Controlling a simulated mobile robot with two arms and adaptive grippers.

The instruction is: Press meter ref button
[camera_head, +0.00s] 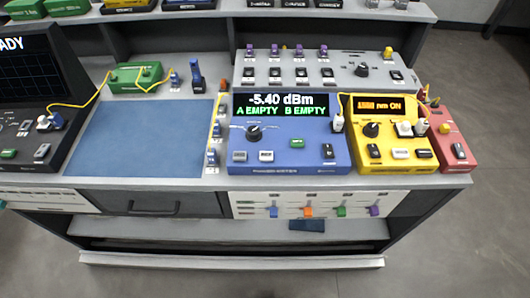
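The blue power meter (288,168) stands on the bench right of centre. Its screen (281,105) reads "-5.40 dBm", "A EMPTY", "B EMPTY". Its sloped face bears a black knob (254,133), two small buttons at lower left, a green button (297,143) and a dark switch (328,151). The labels are too small to read, so I cannot tell which one is the ref button. A white connector (337,123) sits at the meter's right edge. Neither of my grippers is in view.
A yellow box (391,166) showing "nm ON" stands close on the meter's right, then a red box (456,157). A blue mat (142,139) lies empty to the left. A grey panel (345,71) with several switches stands behind. Yellow cables run near several boxes.

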